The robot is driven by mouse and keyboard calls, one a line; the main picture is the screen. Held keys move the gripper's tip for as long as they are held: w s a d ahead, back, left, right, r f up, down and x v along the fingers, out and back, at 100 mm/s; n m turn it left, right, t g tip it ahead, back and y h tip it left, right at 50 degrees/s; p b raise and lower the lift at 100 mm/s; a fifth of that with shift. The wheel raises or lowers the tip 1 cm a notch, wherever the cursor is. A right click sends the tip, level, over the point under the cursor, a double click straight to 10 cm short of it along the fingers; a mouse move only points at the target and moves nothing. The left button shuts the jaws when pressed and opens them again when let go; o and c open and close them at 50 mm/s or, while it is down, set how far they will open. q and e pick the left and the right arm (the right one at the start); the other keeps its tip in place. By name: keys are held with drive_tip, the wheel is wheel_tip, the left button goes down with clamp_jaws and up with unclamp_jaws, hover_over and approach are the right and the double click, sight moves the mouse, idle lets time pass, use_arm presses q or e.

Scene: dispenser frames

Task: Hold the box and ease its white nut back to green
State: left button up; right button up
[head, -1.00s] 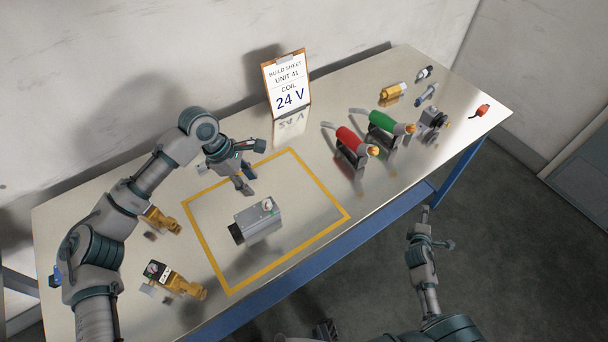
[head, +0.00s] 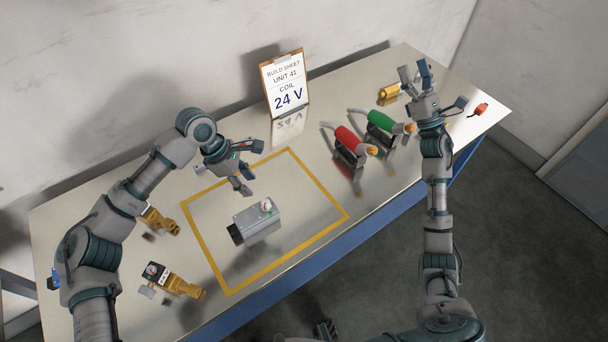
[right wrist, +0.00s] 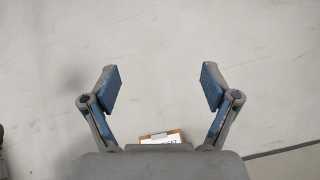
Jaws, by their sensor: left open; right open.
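The grey box (head: 262,226) lies inside the yellow outlined square on the table, with a dark end at its left. Its white nut (head: 267,205) is on its top face near the right end. A green mark cannot be made out clearly at this size. My left gripper (head: 246,182) is open and empty, above and behind the box, apart from it. My right gripper (head: 412,76) is open and raised at the table's right part, far from the box. In the right wrist view my right gripper's fingers (right wrist: 162,88) are spread with only wall between them.
Red-handled (head: 350,140) and green-handled (head: 382,122) tools stand in holders right of the square. Brass fittings (head: 160,220) and a gauge unit (head: 172,278) lie at the left. A build sheet (head: 286,84) stands at the back, and a red item (head: 480,110) lies far right.

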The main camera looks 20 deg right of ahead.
drive_tip(key=w+a+n+g+y, duration=0.3)
drive_tip(key=a+n+g+y, duration=0.3)
drive_tip(key=a+n+y, duration=0.4)
drive_tip(key=n+g+h, duration=0.3)
drive_tip(key=n+g, duration=0.9)
drive_tip(key=g, duration=1.2)
hover_over(256, 215)
drive_tip(key=w+d, duration=0.3)
drive_tip(key=d, duration=0.4)
drive_tip(key=w+d, duration=0.2)
drive_tip(key=d, duration=0.6)
wheel_tip(256, 215, down, 27)
drive_tip(key=x, duration=1.7)
drive_tip(key=shift+r, duration=0.15)
drive_tip(key=shift+s, duration=0.1)
drive_tip(key=c, duration=1.4)
